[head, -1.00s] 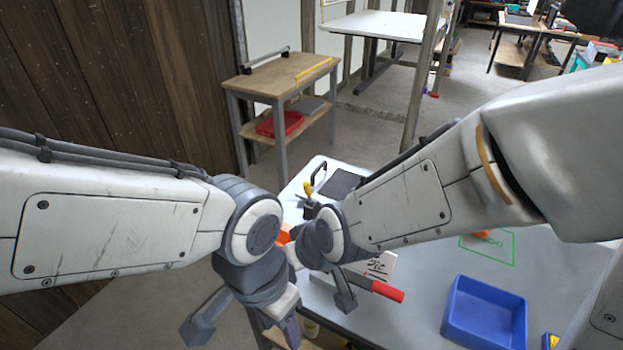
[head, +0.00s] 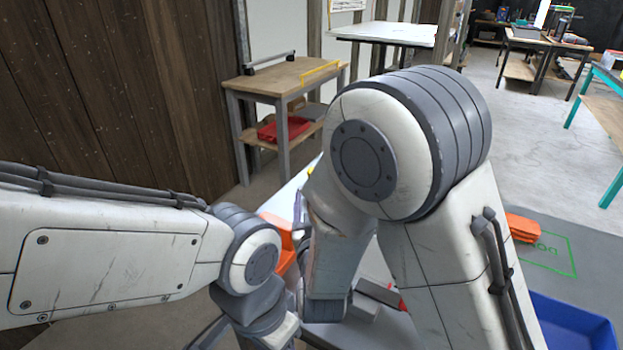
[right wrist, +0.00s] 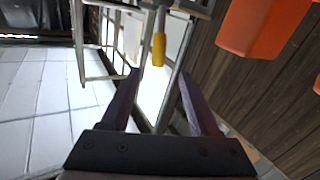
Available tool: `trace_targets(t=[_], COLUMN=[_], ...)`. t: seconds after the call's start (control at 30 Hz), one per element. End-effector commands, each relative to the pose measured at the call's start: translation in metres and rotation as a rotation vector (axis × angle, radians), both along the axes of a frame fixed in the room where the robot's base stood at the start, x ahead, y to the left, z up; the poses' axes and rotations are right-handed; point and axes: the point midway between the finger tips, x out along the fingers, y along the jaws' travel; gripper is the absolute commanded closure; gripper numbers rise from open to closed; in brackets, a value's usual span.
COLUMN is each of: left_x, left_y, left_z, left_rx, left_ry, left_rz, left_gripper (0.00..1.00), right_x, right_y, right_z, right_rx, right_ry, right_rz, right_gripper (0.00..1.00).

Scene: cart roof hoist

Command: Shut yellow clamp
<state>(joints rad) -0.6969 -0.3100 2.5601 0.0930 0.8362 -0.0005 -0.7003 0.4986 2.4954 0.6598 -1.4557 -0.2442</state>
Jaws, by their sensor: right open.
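The clamp's yellow handle (right wrist: 158,48) shows in the right wrist view, hanging down at the top centre from a metal part. My right gripper (right wrist: 158,74) is open, one dark finger on each side of the handle's line. The handle's end is close to the fingertips; I cannot tell whether it lies between them in depth. In the head view my right arm hides the clamp. My left arm's wrist shows at the lower left of the head view, but its fingers are not clear.
Orange objects show beside my right arm in the head view (head: 275,228) and at the upper right of the right wrist view (right wrist: 262,25). A blue bin (head: 572,325) and an orange stack (head: 522,228) are on the right of the grey table. A wooden side table (head: 285,78) stands behind.

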Motion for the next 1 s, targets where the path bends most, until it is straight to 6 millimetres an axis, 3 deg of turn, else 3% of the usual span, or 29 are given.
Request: trace_targets(t=[0.3, 0.5, 0.9, 0.93, 1.0], left_x=[0.0, 0.0, 0.0, 0.0, 0.0], left_y=[0.0, 0.0, 0.0, 0.0, 0.0], left_z=[0.006, 0.008, 0.008, 0.008, 0.008], left_rx=[0.0, 0.0, 0.0, 0.0, 0.0], left_ry=[0.0, 0.0, 0.0, 0.0, 0.0], left_rz=[0.0, 0.0, 0.0, 0.0, 0.0], left_gripper=[0.5, 0.5, 0.5, 0.5, 0.5], right_x=[0.058, 0.086, 0.095, 0.095, 0.095], right_y=[-0.001, 0.003, 0.005, 0.005, 0.005], right_z=[0.001, 0.001, 0.0, 0.001, 0.001], right_rx=[0.002, 0.001, 0.0, 0.0, 0.001], right_ry=[0.0, 0.002, 0.002, 0.002, 0.002], right_rz=[-0.006, -0.002, 0.002, 0.002, 0.002], right_gripper=[0.38, 0.38, 0.38, 0.42, 0.69])
